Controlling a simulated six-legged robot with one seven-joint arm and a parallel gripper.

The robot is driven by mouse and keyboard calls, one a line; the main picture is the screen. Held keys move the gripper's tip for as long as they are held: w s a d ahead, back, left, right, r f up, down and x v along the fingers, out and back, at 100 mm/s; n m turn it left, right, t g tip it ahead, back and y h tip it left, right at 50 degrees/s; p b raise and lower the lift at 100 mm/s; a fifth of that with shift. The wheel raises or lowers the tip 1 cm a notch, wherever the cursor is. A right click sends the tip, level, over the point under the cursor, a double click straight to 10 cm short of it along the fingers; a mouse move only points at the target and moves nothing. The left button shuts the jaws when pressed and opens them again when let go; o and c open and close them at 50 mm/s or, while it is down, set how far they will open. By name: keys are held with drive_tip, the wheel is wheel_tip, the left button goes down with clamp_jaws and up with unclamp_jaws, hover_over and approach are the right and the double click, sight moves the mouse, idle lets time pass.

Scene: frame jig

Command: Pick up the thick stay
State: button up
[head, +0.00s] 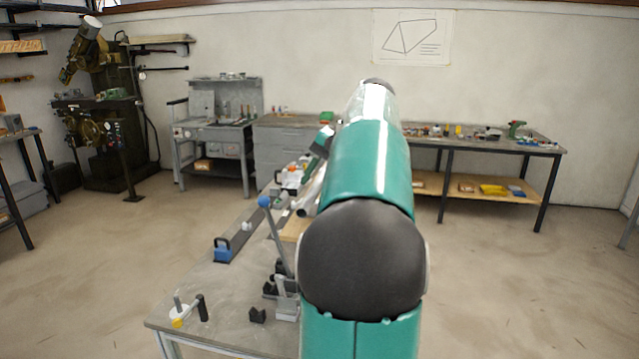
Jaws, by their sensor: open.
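Silver tubes (312,192) lie on the metal bench just left of my arm, partly hidden by it. One shows a dark open end toward me. I cannot tell which of them, if any, is the thick stay. My teal arm with its dark round joint fills the middle of the view. A small dark and teal piece shows beside its far part, but I cannot make out the fingers of my gripper.
The bench (215,290) bears a long dark rail with a blue block (222,250), a blue-knobbed lever (265,202), a black block (257,315) and a black-handled clamp (203,308). A workbench (480,145) stands along the back wall. Floor at right is clear.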

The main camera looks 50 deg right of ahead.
drive_tip(key=shift+c, duration=0.5)
clamp_jaws()
